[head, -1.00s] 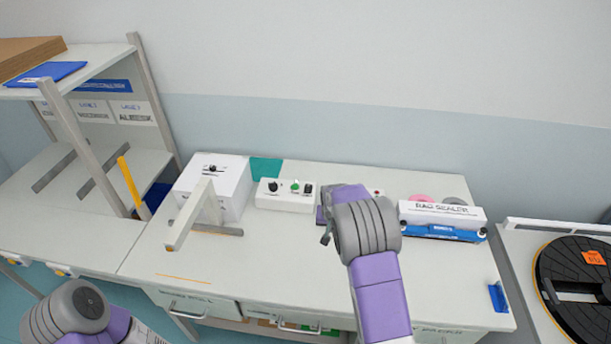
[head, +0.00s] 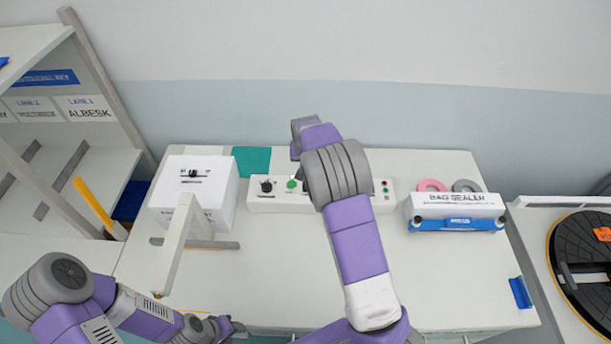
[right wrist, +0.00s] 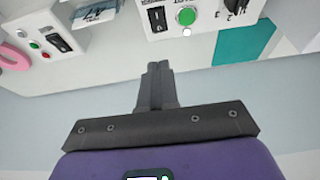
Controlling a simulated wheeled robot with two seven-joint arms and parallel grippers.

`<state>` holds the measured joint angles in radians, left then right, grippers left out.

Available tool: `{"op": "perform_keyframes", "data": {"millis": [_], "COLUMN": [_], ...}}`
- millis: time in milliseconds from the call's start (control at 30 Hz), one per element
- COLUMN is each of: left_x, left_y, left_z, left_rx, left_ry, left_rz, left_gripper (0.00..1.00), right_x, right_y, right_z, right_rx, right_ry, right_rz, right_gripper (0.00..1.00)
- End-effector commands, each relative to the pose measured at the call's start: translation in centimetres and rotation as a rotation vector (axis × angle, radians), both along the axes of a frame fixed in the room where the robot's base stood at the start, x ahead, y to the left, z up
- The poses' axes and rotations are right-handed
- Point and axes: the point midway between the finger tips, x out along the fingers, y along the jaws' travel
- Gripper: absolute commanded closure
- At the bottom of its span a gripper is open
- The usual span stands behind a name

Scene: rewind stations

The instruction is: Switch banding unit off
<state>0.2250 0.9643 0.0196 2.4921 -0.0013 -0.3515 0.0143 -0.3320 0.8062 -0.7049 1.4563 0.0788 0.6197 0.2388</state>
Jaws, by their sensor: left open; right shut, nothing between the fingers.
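A white control box (head: 265,203) stands at the back of the table, with a black knob (head: 267,187), a green button (head: 291,185) and a black switch that shows in the right wrist view (right wrist: 157,19). My right arm partly covers it in the head view. A second panel (head: 386,203) with small red and green lights is to its right. I cannot read which one is the banding unit. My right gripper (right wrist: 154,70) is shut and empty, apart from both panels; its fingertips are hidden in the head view. My left gripper (head: 236,327) is open low over the table's front edge.
A white box (head: 216,190) with a black knob and a post-like stand (head: 172,250) are at the left. The bag sealer (head: 455,207) is at the right, with pink (head: 432,185) and grey rings behind it. The front middle of the table is clear.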

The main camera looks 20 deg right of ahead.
Motion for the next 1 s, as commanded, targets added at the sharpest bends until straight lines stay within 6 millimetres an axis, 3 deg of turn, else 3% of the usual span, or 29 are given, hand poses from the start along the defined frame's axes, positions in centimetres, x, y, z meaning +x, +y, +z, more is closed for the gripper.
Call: {"op": "perform_keyframes", "data": {"millis": [233,700,1000], "left_x": [0.1,0.1,0.1], "left_y": [0.0,0.0,0.0], "left_z": [0.0,0.5,0.8], "left_rx": [0.000,0.000,0.000], "left_ry": [-0.002,-0.002,-0.002], "left_rz": [0.001,0.001,0.001], "left_gripper": [0.57,0.57,0.57], "right_x": [0.4,3.1,3.4], "right_y": [-0.3,-1.5,-1.7], "right_z": [-1.5,-10.5,-13.3], "right_rx": [-0.001,0.000,-0.001], "right_ry": [0.004,0.005,0.001], "right_rz": [-0.001,0.000,0.001], "right_gripper": [1.00,1.00,1.00]}}
